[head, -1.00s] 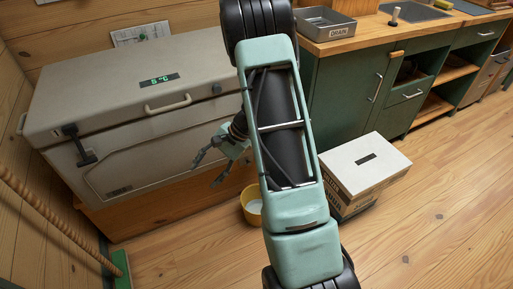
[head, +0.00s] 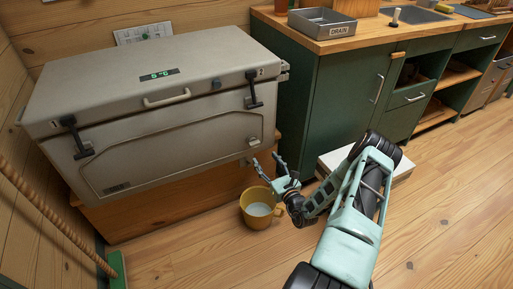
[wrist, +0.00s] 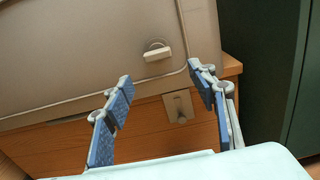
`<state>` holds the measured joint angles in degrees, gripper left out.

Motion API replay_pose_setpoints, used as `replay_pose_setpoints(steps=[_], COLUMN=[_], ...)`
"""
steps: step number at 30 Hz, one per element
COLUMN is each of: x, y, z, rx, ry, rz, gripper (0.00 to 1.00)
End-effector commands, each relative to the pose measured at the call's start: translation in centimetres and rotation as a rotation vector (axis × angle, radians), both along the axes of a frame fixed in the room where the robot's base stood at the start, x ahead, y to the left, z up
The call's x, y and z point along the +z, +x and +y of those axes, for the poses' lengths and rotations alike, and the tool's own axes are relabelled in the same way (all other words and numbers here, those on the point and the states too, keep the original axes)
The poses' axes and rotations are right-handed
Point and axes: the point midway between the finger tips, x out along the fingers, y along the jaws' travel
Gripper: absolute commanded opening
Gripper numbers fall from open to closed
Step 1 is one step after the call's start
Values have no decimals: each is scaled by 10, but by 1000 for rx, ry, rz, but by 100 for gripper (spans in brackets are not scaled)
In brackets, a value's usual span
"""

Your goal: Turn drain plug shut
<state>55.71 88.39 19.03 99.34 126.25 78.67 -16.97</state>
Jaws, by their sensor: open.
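The drain plug (head: 253,142) is a small pale knob low at the right end of the grey cooler's (head: 120,165) front. In the wrist view the plug (wrist: 157,54) has a round base and a bar handle lying nearly level. My gripper (head: 264,164) is open and empty, in front of the cooler's lower right corner. In the wrist view its two blue-padded fingers (wrist: 160,76) are spread, with the plug beyond and between them, apart from both. The cooler's lid is down, and its display reads about 5 °C.
A yellow mug-like container (head: 253,221) with pale contents stands on the floor below my gripper. A small plate with a knob (wrist: 178,105) is on the wooden base under the cooler. A green cabinet (head: 335,110) stands right, with a white box (head: 402,172) before it, partly behind my arm.

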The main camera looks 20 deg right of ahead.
Motion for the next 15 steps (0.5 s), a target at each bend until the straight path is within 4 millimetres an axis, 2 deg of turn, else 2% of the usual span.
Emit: replay_pose_setpoints(steps=[15], x=[-1], y=[88], z=[5], rx=[7], ry=[-4], rz=[-2], gripper=[52])
